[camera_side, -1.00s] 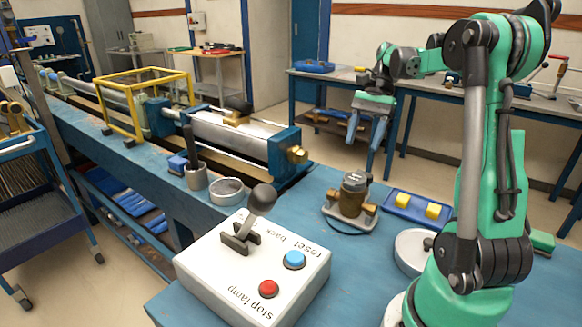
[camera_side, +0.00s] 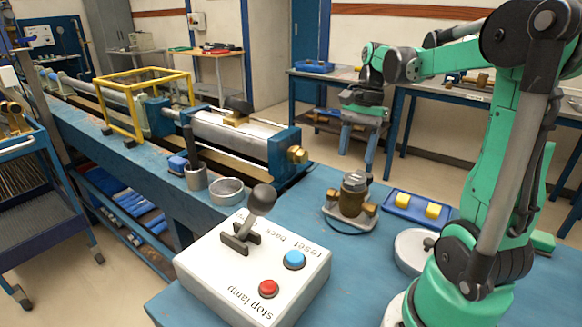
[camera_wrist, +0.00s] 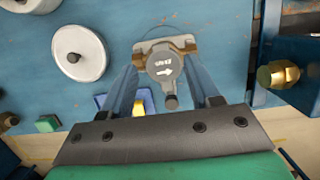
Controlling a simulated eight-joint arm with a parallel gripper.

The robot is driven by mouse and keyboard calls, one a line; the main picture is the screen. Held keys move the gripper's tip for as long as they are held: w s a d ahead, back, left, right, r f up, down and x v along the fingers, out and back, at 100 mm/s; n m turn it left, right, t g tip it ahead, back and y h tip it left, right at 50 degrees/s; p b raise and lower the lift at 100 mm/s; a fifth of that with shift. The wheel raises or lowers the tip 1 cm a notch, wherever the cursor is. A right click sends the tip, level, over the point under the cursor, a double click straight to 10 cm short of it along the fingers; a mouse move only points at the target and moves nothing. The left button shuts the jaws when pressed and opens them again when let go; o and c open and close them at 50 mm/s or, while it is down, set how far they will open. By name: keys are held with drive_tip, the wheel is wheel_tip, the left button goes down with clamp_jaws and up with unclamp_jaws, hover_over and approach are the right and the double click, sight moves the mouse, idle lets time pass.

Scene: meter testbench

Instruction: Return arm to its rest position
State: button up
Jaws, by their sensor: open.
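My gripper (camera_side: 357,148) hangs in the air with its fingers pointing down, above and behind the water meter (camera_side: 353,194) in the side view. The fingers are apart and nothing is between them. In the wrist view the gripper (camera_wrist: 166,75) shows two blue-grey fingers, with the meter (camera_wrist: 163,65) seen beyond them on the bench.
A white control box (camera_side: 252,268) with a lever, blue and red buttons stands at the front. A blue tray (camera_side: 399,214) with yellow blocks lies right of the meter. A round grey disc (camera_side: 412,250) sits by my base. The long bench cylinder (camera_side: 225,135) with its brass nozzle is at left.

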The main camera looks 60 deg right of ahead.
drive_tip(key=w+a+r+n+h, duration=0.1)
drive_tip(key=a+r+n, duration=0.2)
drive_tip(key=a+n, duration=0.4)
drive_tip(key=w+a+r+n+h, duration=0.1)
drive_tip(key=a+r+n+h, duration=0.1)
drive_tip(key=a+n, duration=0.6)
drive_tip(key=r+n, duration=0.1)
drive_tip(key=n, duration=0.4)
drive_tip(key=shift+w+t, duration=0.35)
drive_tip(key=shift+t, duration=0.05)
idle(0.9)
